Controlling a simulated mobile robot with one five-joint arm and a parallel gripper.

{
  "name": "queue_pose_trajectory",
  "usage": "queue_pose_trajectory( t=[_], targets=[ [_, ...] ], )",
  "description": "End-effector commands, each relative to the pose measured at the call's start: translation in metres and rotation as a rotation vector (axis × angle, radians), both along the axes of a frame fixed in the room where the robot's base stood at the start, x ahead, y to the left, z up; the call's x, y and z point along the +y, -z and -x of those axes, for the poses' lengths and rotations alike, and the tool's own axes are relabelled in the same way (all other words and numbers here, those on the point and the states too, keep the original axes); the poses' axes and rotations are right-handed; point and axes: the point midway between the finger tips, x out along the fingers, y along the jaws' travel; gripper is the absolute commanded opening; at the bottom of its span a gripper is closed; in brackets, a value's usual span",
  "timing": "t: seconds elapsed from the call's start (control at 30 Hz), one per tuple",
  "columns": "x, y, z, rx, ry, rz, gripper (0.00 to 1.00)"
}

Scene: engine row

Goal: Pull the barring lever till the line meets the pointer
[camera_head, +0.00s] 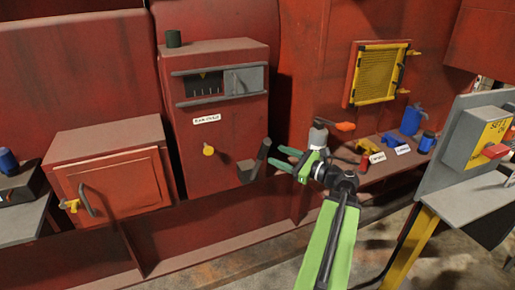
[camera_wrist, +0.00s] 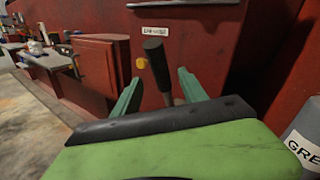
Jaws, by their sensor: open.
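The barring lever (camera_head: 262,154), with a dark grip, stands tilted in a grey bracket on the red housing's lower right front. In the wrist view the lever (camera_wrist: 156,62) shows between my two green fingers. My gripper (camera_head: 276,156) is open and empty, with its fingertips just right of the lever. I see no clear contact. The wrist view also shows my gripper (camera_wrist: 161,78) pointing at the lever. The housing's upper window (camera_head: 206,84) has white marks and a small pointer shape at its top. I cannot tell which mark is the line.
A yellow knob (camera_head: 208,150) sits left of the lever. A grey can (camera_head: 318,136), an orange-handled tool (camera_head: 345,126) and blue containers (camera_head: 413,120) stand on the ledge at right. A grey panel with a red switch (camera_head: 494,150) is far right. A red cabinet (camera_head: 115,185) is at left.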

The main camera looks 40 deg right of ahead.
Motion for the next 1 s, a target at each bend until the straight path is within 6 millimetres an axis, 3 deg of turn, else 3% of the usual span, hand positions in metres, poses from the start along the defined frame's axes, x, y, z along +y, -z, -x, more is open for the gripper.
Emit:
queue_pose_trajectory(
  t=[0.2, 0.4, 0.8, 1.0],
  targets=[
    [0.008, 0.0, -0.055, 0.0, -0.003, 0.0, 0.5],
    [0.012, 0.0, -0.088, 0.0, -0.001, 0.0, 0.5],
    [0.014, 0.0, -0.097, 0.0, 0.001, 0.0, 0.5],
    [0.014, 0.0, -0.097, 0.0, 0.001, 0.0, 0.24]
  ],
)
